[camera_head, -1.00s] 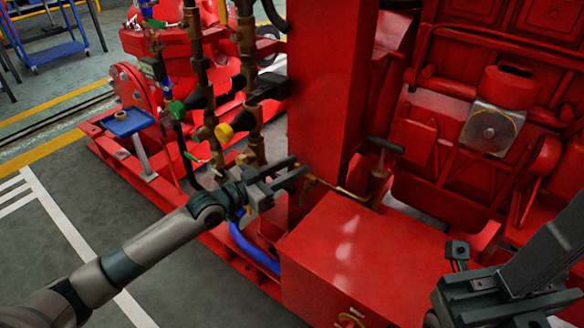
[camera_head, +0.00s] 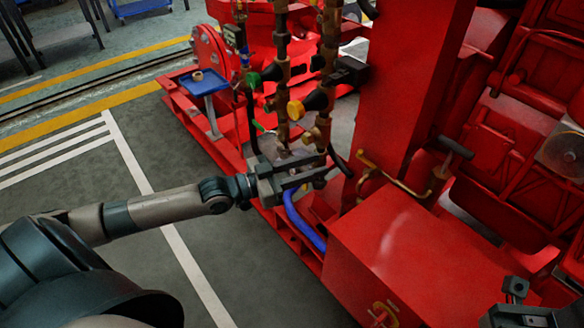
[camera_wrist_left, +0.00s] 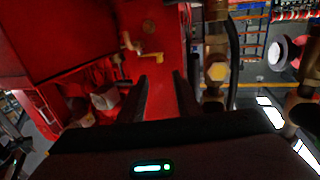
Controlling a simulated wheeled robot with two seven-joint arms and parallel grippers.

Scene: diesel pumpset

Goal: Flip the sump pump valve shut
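My left gripper (camera_head: 328,166) is open and empty, low in front of the brass pipes (camera_head: 282,70) and left of the red column's foot. Its two fingers also show apart in the left wrist view (camera_wrist_left: 158,88). The pipes carry a green knob (camera_head: 254,80), a yellow knob (camera_head: 295,110) and a small green lever (camera_head: 258,127). A thin brass pipe (camera_head: 372,165) bends beside the column; a yellow handle (camera_wrist_left: 150,56) shows ahead of the fingers in the wrist view. I cannot tell which is the sump pump valve. My right gripper (camera_head: 522,308) is cut off at bottom right.
The red column (camera_head: 405,90) and red box (camera_head: 400,250) stand right of my left gripper. A blue hose (camera_head: 300,222) runs below it. A small blue tray (camera_head: 203,82) stands on a post at left.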

